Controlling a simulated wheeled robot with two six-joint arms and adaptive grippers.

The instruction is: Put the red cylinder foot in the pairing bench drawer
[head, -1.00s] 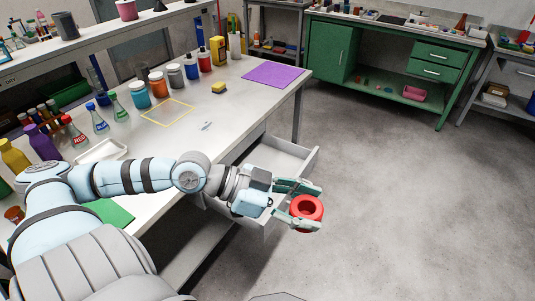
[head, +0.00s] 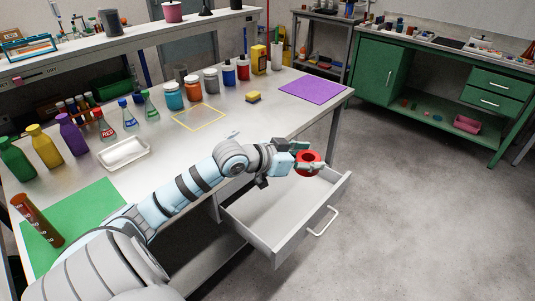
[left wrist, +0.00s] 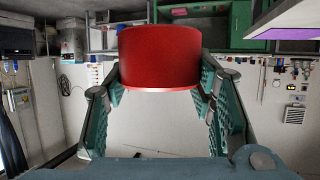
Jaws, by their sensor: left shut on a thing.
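In the left wrist view the red cylinder foot (left wrist: 160,57) sits between the two fingertips (left wrist: 160,82). The pairing bench drawer is pulled out from the bench's front. The part of its inside that shows looks empty; my left arm hides some of it. My right gripper is not in view.
The drawer handle (head: 323,222) sticks out over clear floor. A green cabinet (head: 440,84) stands at the back right.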

